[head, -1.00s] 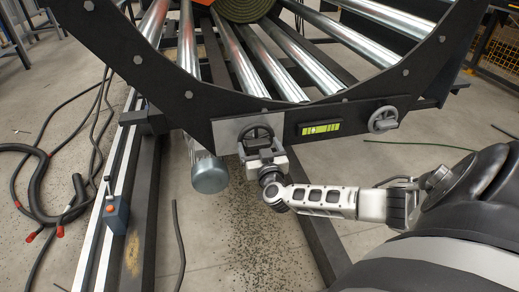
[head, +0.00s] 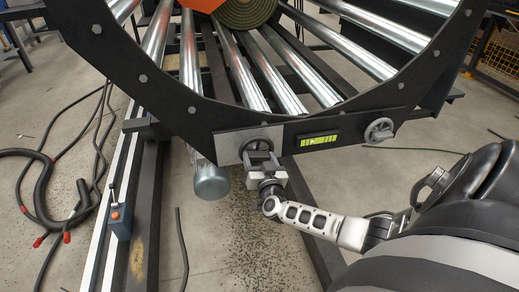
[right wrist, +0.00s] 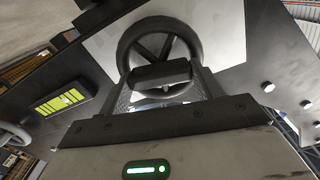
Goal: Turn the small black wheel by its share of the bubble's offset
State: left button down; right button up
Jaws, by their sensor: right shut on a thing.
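The small black wheel (head: 255,141) sits on a light plate on the lower frame of the black ring; it shows large in the right wrist view (right wrist: 158,38). My right gripper (head: 262,160) is shut on it from the front, its two fingers either side of the wheel's dark crosspiece in the right wrist view (right wrist: 162,90). The yellow-green level vial (head: 319,141) is to the right of the wheel; it also shows in the right wrist view (right wrist: 62,101). The exact place of its bubble is too small to tell. My left gripper is not in view.
A grey handwheel (head: 379,131) is right of the vial. Steel rollers (head: 245,75) and a green turf roll (head: 245,12) are above. A motor cylinder (head: 209,181) hangs left of my gripper. A blue control box (head: 120,221) and cables (head: 45,185) are at left.

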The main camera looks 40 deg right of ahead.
jog(key=shift+s+m, duration=0.1)
jog(key=shift+m, duration=0.4)
jog(key=shift+f+m, duration=0.15)
jog(key=shift+m, duration=0.75)
pick_arm(q)
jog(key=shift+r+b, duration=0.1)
jog(key=shift+b, duration=0.4)
pick_arm(e)
jog(key=shift+m, duration=2.2)
jog(key=o, duration=1)
